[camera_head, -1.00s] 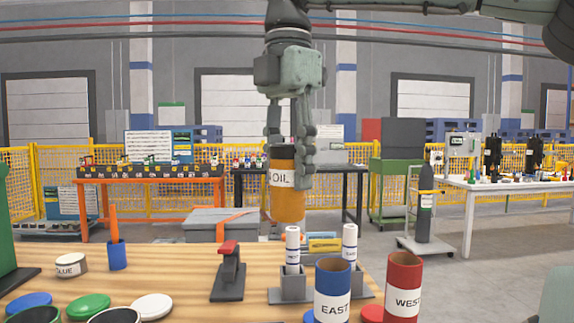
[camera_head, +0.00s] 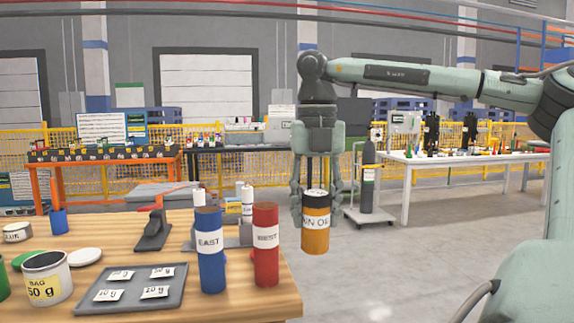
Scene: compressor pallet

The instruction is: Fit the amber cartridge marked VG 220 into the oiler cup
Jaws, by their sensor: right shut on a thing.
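My right gripper (camera_head: 316,192) is shut on an amber cartridge (camera_head: 315,241) with a dark rim and a white band. The band shows part of a word and "OIL"; no VG 220 mark is readable. The cartridge hangs upright below the fingers, just right of the red tube in the picture, against the floor beyond the table's right edge. I cannot make out an oiler cup. My left gripper is not in view.
The wooden table (camera_head: 190,303) holds a blue EAST tube (camera_head: 211,270), a red WEST tube (camera_head: 265,262), a grey tray (camera_head: 118,306) with packets, a BAG can (camera_head: 47,281) and a dark lever tool (camera_head: 153,230). Open floor lies to the right.

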